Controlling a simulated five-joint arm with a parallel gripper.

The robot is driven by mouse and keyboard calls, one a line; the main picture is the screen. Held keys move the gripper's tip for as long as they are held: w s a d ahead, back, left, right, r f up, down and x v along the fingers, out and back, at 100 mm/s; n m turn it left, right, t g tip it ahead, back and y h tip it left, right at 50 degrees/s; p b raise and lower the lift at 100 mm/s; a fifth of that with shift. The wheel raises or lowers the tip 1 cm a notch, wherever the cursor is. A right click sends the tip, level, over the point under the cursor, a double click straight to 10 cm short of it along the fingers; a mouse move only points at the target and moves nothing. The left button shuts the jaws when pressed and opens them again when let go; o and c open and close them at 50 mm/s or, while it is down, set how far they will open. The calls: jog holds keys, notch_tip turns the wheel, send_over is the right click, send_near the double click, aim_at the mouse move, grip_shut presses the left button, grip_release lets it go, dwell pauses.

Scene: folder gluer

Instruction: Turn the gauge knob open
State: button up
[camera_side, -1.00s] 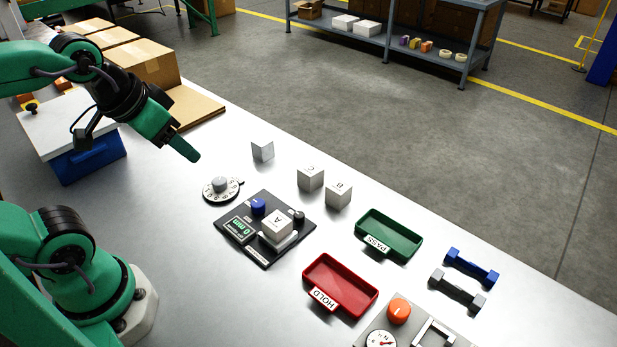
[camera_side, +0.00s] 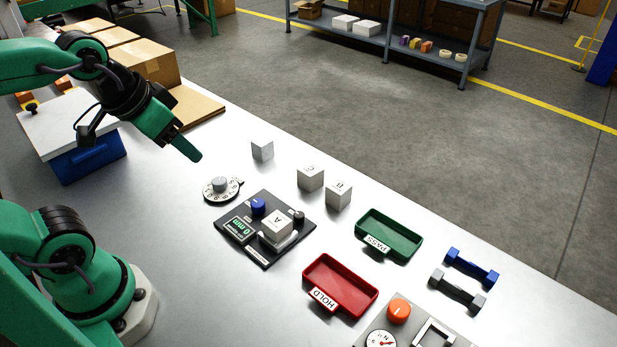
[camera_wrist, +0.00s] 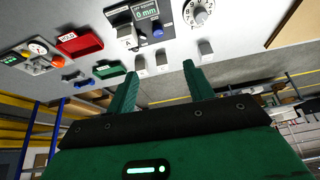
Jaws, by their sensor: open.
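The gauge is a black plate (camera_side: 232,222) on the metal table, with a green display reading "0 mm" (camera_side: 241,229). A blue knob (camera_side: 258,206) stands at its upper left and a smaller black knob (camera_side: 298,217) at its right; which one is the gauge knob I cannot tell. A white block marked A (camera_side: 277,226) sits on the plate. The gauge display also shows at the top of the wrist view (camera_wrist: 173,13). My gripper (camera_side: 190,154) is in the air to the upper left of the gauge, apart from it. In the wrist view its two fingers (camera_wrist: 160,85) are spread and empty.
A round numbered dial (camera_side: 221,188) is left of the gauge. A plain block (camera_side: 262,150) and blocks C (camera_side: 310,179) and B (camera_side: 339,195) stand behind it. A green PASS tray (camera_side: 389,235), red HOLD tray (camera_side: 340,286) and orange knob (camera_side: 399,310) lie right. Cardboard boxes stand behind my arm.

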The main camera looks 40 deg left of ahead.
jog(key=w+m, duration=0.1)
jog(key=m+g, duration=0.6)
jog(key=m, duration=0.5)
send_over(259, 203)
jog(key=shift+w+a+f, duration=0.1)
jog(key=shift+f, duration=7.5)
jog(key=shift+f, duration=0.1)
jog(key=shift+f, duration=3.8)
jog(key=c, duration=1)
